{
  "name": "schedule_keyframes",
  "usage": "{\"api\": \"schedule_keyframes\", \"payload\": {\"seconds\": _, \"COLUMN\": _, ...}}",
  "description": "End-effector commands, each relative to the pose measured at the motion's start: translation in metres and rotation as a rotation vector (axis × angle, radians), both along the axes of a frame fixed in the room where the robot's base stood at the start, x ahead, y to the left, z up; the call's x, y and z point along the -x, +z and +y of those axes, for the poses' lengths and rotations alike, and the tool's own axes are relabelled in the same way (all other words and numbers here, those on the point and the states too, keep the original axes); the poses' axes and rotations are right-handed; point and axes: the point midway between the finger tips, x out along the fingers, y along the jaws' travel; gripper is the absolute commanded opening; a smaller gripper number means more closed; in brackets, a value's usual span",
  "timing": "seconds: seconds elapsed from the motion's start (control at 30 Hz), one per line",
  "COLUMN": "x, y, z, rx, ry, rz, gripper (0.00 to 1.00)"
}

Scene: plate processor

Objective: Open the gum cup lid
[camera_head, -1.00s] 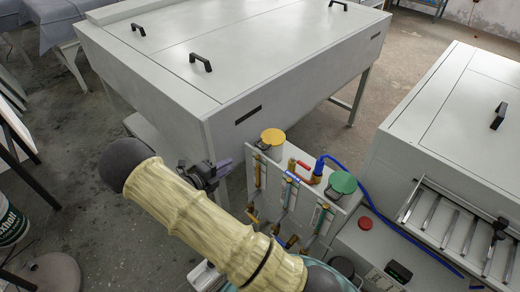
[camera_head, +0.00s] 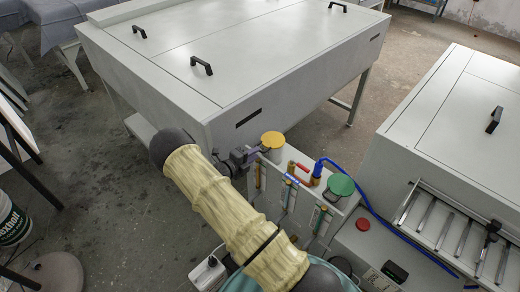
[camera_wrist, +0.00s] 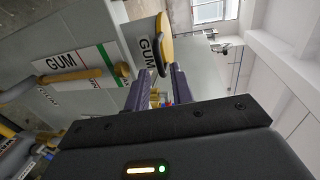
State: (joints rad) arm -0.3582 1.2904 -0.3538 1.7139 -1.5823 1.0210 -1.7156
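The gum cup's yellow lid (camera_head: 273,139) lies flat on top of the panel's left end and looks closed. In the wrist view the lid (camera_wrist: 166,40) shows nearly edge-on, with a dark curved part beside it and a GUM label close by. My gripper (camera_head: 256,153) is at the lid's left front side in the head view. In the wrist view my gripper's two dark fingers (camera_wrist: 157,88) are spread apart, with a gap between them just below the lid. I cannot tell whether a finger touches the lid or the dark part.
The green lid (camera_head: 341,184) sits at the panel's right end. A red-handled valve and a blue hose (camera_head: 365,195) stand between and behind the lids. A large white cabinet (camera_head: 235,70) is close behind; another machine (camera_head: 455,125) stands to the right. Pipes run down the panel front.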

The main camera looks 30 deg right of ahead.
Motion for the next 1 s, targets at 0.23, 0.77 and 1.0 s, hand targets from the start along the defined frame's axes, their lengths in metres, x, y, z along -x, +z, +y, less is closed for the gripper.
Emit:
{"api": "schedule_keyframes", "payload": {"seconds": 0.23, "x": -0.011, "y": -0.006, "z": -0.032, "rx": -0.001, "ry": -0.001, "rz": 0.001, "gripper": 0.24}}
{"api": "schedule_keyframes", "payload": {"seconds": 0.77, "x": -0.013, "y": -0.008, "z": -0.037, "rx": -0.001, "ry": 0.000, "rz": 0.000, "gripper": 0.00}}
{"api": "schedule_keyframes", "payload": {"seconds": 1.0, "x": -0.013, "y": -0.008, "z": -0.036, "rx": -0.002, "ry": 0.001, "rz": 0.000, "gripper": 0.00}}
